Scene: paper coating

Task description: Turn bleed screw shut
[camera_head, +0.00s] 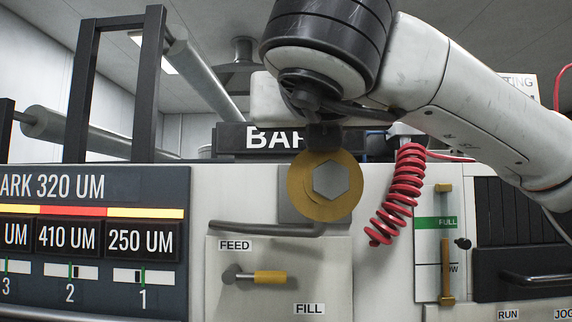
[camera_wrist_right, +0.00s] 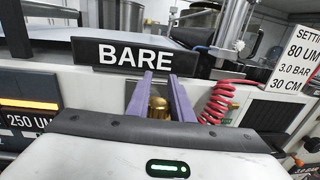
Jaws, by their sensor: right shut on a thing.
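The bleed screw appears to be the brass round part with a grey hexagonal face (camera_head: 325,187) on the front of the machine in the head view. My right gripper (camera_head: 322,138) comes down from above and meets its top edge. In the right wrist view, the two purple fingers of the right gripper (camera_wrist_right: 160,88) are closed around a brass piece (camera_wrist_right: 158,108), which seems to be the same screw. The exact contact is partly hidden by the gripper body. How far the screw is turned cannot be told. My left gripper is in neither view.
A yellow-handled lever (camera_head: 270,277) sits below, between FEED and FILL labels. A grey bar handle (camera_head: 265,229) is just left of the screw. A red coiled hose (camera_head: 402,195) hangs close on the right, beside a level gauge (camera_head: 447,240). A BARE sign (camera_wrist_right: 135,57) stands behind.

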